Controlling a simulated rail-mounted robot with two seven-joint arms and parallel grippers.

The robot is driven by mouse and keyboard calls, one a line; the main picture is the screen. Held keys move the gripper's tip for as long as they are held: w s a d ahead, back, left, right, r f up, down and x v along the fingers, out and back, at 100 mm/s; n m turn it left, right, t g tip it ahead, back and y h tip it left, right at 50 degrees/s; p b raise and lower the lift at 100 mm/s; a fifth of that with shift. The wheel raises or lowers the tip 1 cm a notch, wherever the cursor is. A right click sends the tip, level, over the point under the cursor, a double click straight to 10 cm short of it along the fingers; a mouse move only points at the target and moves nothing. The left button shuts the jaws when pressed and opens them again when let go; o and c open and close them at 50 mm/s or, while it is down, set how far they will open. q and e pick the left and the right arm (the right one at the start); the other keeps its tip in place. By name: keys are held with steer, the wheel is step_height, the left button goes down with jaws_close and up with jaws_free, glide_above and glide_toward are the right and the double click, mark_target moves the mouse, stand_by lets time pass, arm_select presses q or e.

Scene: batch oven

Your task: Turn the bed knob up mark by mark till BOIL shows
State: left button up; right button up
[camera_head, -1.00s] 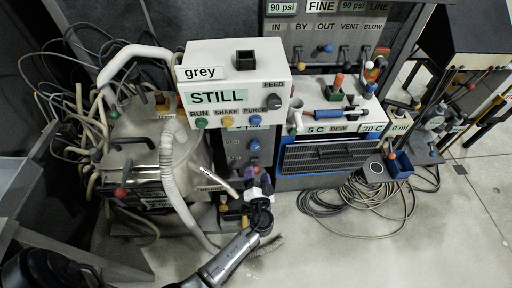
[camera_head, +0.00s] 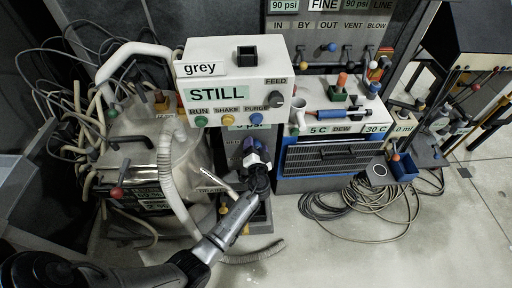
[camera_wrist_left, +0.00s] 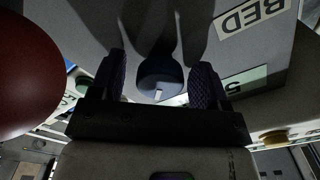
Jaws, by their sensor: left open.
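The bed knob (camera_wrist_left: 160,76) is a dark blue round knob with a white mark, in the left wrist view. A BED label (camera_wrist_left: 250,14) and a pale green display (camera_wrist_left: 247,80) reading what looks like 5 sit to its right, upside down. My left gripper (camera_wrist_left: 160,85) is open, with one dark finger on each side of the knob; I cannot tell whether they touch it. In the head view my left gripper (camera_head: 254,152) is at the grey panel under the STILL box and covers most of the knob. My right gripper is not in view.
The white STILL box (camera_head: 230,72) with RUN, SHAKE, PURGE and FEED controls overhangs the panel. A ribbed white hose (camera_head: 167,180) stands left of my arm. A large red ball (camera_wrist_left: 25,75) is close at left in the wrist view. Coiled cables (camera_head: 365,205) lie on the floor.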

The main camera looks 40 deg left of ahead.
arm_select(q)
steer(key=shift+c, duration=0.3)
steer(key=c, duration=0.8)
steer(key=shift+c, duration=0.2)
steer(key=m, duration=0.4)
steer(key=shift+m+p, duration=0.95)
steer(key=shift+m, duration=1.35)
steer(key=o, duration=0.9)
